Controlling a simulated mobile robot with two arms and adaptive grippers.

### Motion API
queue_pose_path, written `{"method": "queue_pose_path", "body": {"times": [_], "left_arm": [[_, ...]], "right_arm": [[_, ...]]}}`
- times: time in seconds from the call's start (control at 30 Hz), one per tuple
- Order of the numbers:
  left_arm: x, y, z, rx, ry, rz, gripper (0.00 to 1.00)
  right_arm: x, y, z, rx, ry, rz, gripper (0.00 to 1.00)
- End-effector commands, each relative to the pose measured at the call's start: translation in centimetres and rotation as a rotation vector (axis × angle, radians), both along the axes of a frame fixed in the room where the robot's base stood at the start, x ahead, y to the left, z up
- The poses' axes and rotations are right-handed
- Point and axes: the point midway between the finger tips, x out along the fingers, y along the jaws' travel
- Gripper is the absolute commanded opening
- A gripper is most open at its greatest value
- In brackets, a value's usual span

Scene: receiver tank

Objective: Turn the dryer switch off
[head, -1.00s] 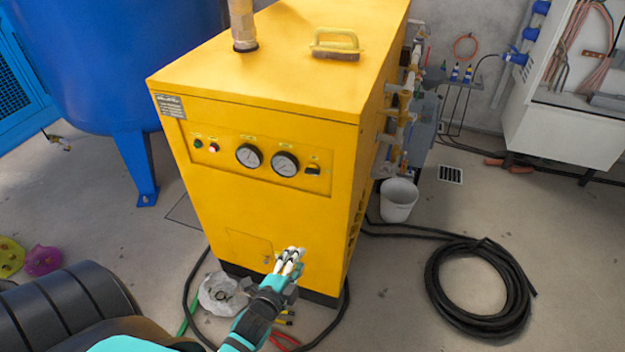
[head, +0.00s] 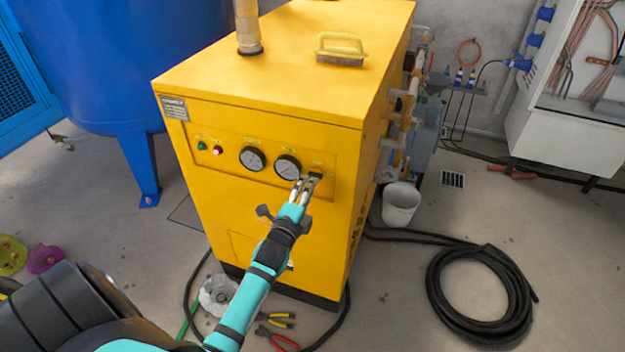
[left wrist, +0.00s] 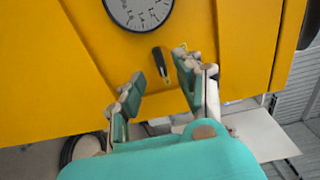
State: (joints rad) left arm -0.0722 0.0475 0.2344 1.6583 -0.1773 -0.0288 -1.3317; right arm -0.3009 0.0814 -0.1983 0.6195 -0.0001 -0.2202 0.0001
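The yellow dryer (head: 270,225) stands in the middle of the head view. Its dark switch (head: 316,175) is at the right end of the front panel, partly hidden by my gripper. My left gripper (head: 305,188) is in front of the panel, just at the switch. In the left wrist view, the gripper (left wrist: 159,72) is open, its two fingers apart. The black switch handle (left wrist: 160,62) shows between and slightly beyond the fingertips; I cannot tell whether they touch it. My right gripper is not in view.
Two gauges (head: 288,167) sit left of the switch, with small green and red lights further left. A yellow brush (head: 340,47) lies on the dryer's top.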

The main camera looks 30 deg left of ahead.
Motion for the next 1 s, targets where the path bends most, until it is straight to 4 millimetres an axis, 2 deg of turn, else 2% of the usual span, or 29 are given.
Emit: {"method": "queue_pose_path", "body": {"times": [0.03, 0.2, 0.37, 0.6, 0.63, 0.9, 1.0], "left_arm": [[1.0, 0.2, 0.1, -0.001, -0.002, 0.000, 0.35], [3.0, 0.7, 0.1, 0.000, -0.002, 0.000, 0.35], [3.8, 0.9, 0.0, -0.001, -0.001, 0.000, 0.35], [3.9, 0.9, 0.0, -0.001, 0.000, 0.000, 0.35], [3.9, 0.9, 0.0, -0.001, 0.000, 0.000, 0.33], [3.8, 0.9, 0.0, -0.001, 0.000, 0.000, 0.00], [3.8, 0.9, 0.0, -0.001, 0.000, 0.000, 0.00]], "right_arm": [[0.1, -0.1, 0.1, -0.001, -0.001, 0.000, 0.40], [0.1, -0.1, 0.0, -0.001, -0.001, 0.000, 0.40], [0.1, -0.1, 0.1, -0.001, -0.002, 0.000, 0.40], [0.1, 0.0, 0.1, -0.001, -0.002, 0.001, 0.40], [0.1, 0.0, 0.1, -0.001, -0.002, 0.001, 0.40], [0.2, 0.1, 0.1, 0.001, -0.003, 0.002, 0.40], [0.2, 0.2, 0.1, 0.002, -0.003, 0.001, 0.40]]}}
